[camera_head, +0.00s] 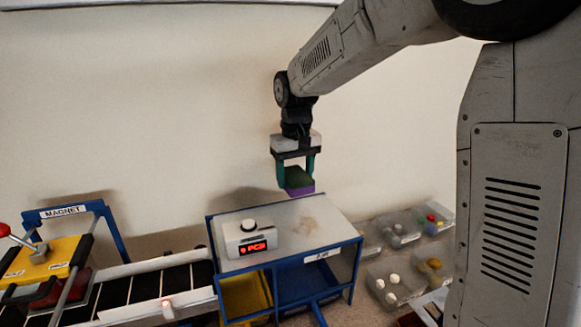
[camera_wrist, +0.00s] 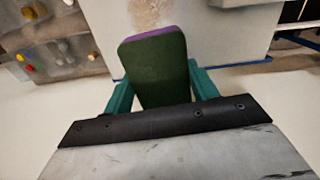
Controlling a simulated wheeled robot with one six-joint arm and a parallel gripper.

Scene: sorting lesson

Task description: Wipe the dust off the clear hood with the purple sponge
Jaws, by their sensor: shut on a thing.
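My gripper (camera_head: 297,172) is shut on the sponge (camera_head: 299,181), which has a dark green side and a purple side. In the wrist view the sponge (camera_wrist: 155,68) sits between the teal fingers of my gripper (camera_wrist: 158,85). In the head view the sponge is held in the air above the clear hood (camera_head: 322,236), purple side down, apart from it. The hood is the pale top of a blue-framed box. A brownish dust patch (camera_head: 308,224) lies on it, right of the middle. The dust (camera_wrist: 150,12) shows beyond the sponge in the wrist view, partly hidden by it.
A white device with a red display (camera_head: 251,238) stands on the hood's left part. A conveyor (camera_head: 150,285) and a blue frame labelled MAGNET (camera_head: 63,212) are at left. Clear bins (camera_head: 396,285) with small coloured pieces stand at right. A yellow bin (camera_head: 243,295) is under the hood.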

